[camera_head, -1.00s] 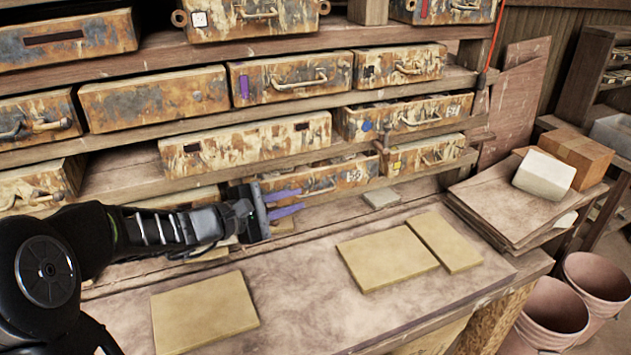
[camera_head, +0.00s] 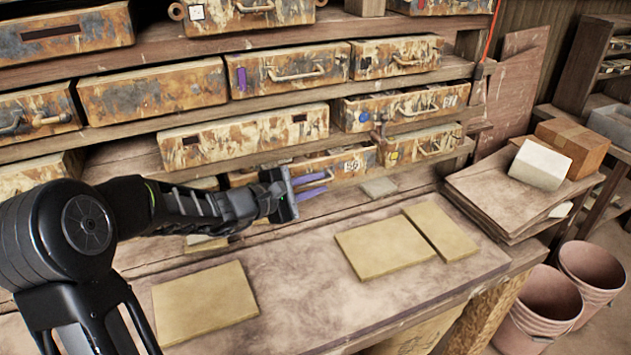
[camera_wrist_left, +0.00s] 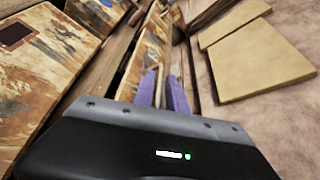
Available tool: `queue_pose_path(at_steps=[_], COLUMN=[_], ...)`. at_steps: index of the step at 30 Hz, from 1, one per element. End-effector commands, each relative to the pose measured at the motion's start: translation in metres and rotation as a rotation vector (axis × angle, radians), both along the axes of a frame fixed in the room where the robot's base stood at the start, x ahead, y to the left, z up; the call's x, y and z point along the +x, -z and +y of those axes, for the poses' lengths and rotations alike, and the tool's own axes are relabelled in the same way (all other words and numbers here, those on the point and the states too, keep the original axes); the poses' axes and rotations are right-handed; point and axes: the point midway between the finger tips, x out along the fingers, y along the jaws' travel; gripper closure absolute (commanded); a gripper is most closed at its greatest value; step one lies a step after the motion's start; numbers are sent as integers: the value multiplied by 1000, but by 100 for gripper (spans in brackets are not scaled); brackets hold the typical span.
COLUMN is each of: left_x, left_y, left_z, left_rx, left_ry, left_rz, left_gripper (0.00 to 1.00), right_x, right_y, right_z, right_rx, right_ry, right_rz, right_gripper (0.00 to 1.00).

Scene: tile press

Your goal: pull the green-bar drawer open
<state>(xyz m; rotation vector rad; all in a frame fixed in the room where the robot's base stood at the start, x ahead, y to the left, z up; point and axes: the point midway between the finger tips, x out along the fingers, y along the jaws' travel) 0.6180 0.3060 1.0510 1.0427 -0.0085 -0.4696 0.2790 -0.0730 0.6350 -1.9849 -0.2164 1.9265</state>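No green bar shows on any drawer front I can see. A rusty lower-row drawer (camera_head: 342,164) with a number label is just behind my left gripper (camera_head: 311,185), which covers part of its front and handle. The gripper's two purple fingers are spread apart and point right along that front. In the left wrist view the fingers (camera_wrist_left: 163,92) have a narrow gap with a drawer front (camera_wrist_left: 145,60) just beyond them. I cannot tell whether they touch the handle. My right gripper is out of view.
Other drawers bear a purple bar (camera_head: 242,79), a blue dot (camera_head: 364,117) and a yellow mark (camera_head: 393,156). Tan tiles (camera_head: 205,303) (camera_head: 384,246) lie on the bench (camera_head: 300,270). A small grey tile (camera_head: 378,187) lies right of the fingers. Buckets (camera_head: 548,305) stand at right.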

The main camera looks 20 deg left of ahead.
Motion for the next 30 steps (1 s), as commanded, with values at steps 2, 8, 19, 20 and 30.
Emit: queue_pose_path(at_steps=[2,8,19,20,30], left_x=[3,3,3,3,3], left_y=[1,1,1,1,1], left_z=[-1,-1,-1,-1,-1], left_rx=[-1,0,0,0,1], left_ry=[-1,-1,-1,-1,0], left_rz=[1,0,0,0,1], left_gripper=[83,83,100,100,100], right_x=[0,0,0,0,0], right_y=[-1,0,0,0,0], right_z=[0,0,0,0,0], right_rx=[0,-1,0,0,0], right_ry=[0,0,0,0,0], right_rz=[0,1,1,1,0], right_gripper=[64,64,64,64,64])
